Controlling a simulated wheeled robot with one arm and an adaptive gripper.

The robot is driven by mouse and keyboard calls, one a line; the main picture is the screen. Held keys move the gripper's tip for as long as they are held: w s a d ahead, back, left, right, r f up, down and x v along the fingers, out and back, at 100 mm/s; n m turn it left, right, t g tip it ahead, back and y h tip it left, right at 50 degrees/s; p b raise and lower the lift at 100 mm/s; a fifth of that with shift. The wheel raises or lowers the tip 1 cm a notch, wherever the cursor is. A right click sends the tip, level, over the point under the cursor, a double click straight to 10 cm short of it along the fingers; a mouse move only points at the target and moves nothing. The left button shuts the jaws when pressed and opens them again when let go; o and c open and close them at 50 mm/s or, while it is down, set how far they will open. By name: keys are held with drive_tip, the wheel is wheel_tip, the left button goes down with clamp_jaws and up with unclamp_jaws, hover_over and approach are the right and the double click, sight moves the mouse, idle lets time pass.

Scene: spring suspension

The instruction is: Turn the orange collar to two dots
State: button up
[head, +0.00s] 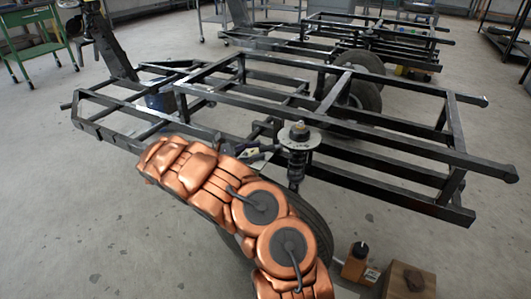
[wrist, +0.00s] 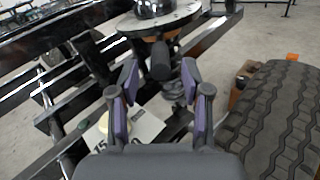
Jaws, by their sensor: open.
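The spring strut (head: 298,160) stands upright by the black frame in the head view, with a round pale plate (head: 299,137) near its top. In the wrist view this plate (wrist: 182,19) has marks along its rim. A brownish-orange band, seemingly the orange collar (wrist: 150,36), shows just under the plate, partly hidden. A dark rounded handle (wrist: 160,62) sticks out below the plate toward me. My gripper (wrist: 159,76) is open, its purple-padded fingers either side of the handle's line and short of it. In the head view my gripper (head: 262,152) is left of the strut. I cannot make out dots.
A black tyre (wrist: 275,115) stands close on the right in the wrist view. Black frame bars (head: 350,85) surround the strut. A white card with numbers (wrist: 130,128) lies below my fingers. An orange-brown box (head: 358,265) and a brown block (head: 408,281) are on the floor.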

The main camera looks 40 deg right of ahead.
sight(265, 149)
drive_tip(key=shift+b+x, duration=0.5)
drive_tip(key=shift+x, duration=1.3)
drive_tip(key=shift+c, duration=0.5)
drive_tip(key=shift+a, duration=0.1)
clamp_jaws()
